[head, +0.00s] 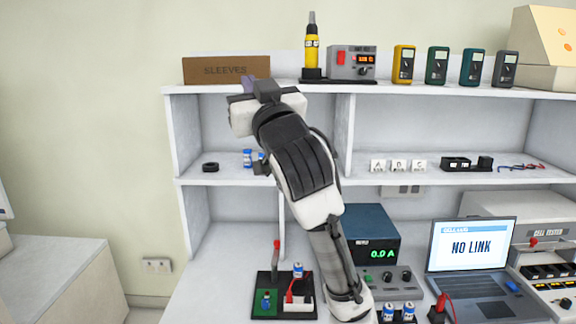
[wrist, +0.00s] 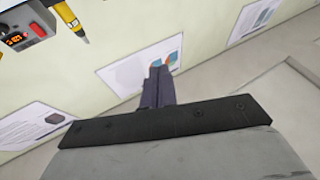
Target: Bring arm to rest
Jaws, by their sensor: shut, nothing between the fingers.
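My arm rises in front of the shelf unit in the head view. My gripper (head: 249,84) is at its upper end, close to the top shelf and just in front of the brown SLEEVES box (head: 215,70). In the wrist view the purple fingers of my gripper (wrist: 158,78) are together with nothing between them. Behind them in that view are a pale wall and posters (wrist: 140,65).
The shelf unit (head: 345,90) stands close around my arm. A soldering station (head: 352,64) and several coloured meters (head: 403,64) stand on its top. Below are a power supply (head: 372,235), a laptop (head: 472,250) and a black tray (head: 262,304). Open space lies left of the shelves.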

